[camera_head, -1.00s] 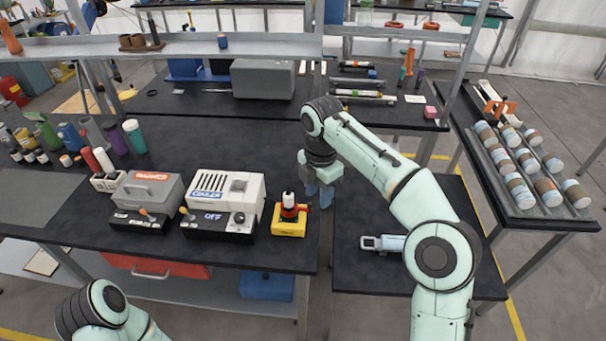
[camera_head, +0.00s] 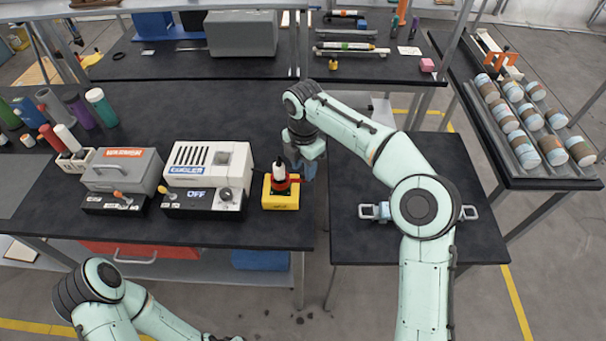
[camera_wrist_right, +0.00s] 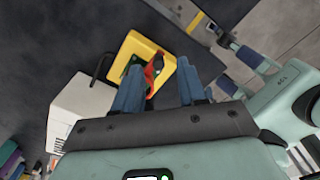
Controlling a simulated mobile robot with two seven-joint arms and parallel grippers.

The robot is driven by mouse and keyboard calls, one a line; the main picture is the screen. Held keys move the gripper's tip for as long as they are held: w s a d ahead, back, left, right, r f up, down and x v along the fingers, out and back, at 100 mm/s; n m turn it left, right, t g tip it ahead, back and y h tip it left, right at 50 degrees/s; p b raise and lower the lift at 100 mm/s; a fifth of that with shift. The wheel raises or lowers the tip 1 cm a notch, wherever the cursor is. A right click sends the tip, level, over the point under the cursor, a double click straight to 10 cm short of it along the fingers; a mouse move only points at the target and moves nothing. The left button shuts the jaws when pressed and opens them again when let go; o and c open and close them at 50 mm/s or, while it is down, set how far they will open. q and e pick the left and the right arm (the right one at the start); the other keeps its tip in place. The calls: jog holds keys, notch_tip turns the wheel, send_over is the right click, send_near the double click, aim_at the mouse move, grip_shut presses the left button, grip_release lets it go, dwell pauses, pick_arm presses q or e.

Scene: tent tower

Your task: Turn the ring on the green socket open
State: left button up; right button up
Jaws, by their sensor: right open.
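A yellow block (camera_head: 281,199) stands near the front right edge of the left table. A red ring (camera_head: 283,187) is on it, with a white and black upright piece (camera_head: 279,171) at its middle. In the right wrist view the yellow block (camera_wrist_right: 133,45) lies just beyond the fingers, and the red ring (camera_wrist_right: 153,72) is partly hidden by one finger. A little green shows beside the ring; the socket itself is not clear. My right gripper (camera_head: 308,170) is open, close to the right side of the block. In the wrist view its blue fingers (camera_wrist_right: 160,84) are apart. My left gripper is not visible.
A white box marked OFF (camera_head: 208,178) and a grey box with a handle (camera_head: 122,172) stand left of the block. Several bottles are farther left. A metal-ended piece (camera_head: 375,211) lies on the right table, partly behind my right arm. The table behind the block is clear.

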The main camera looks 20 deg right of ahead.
jog(key=shift+f, duration=1.25)
grip_shut()
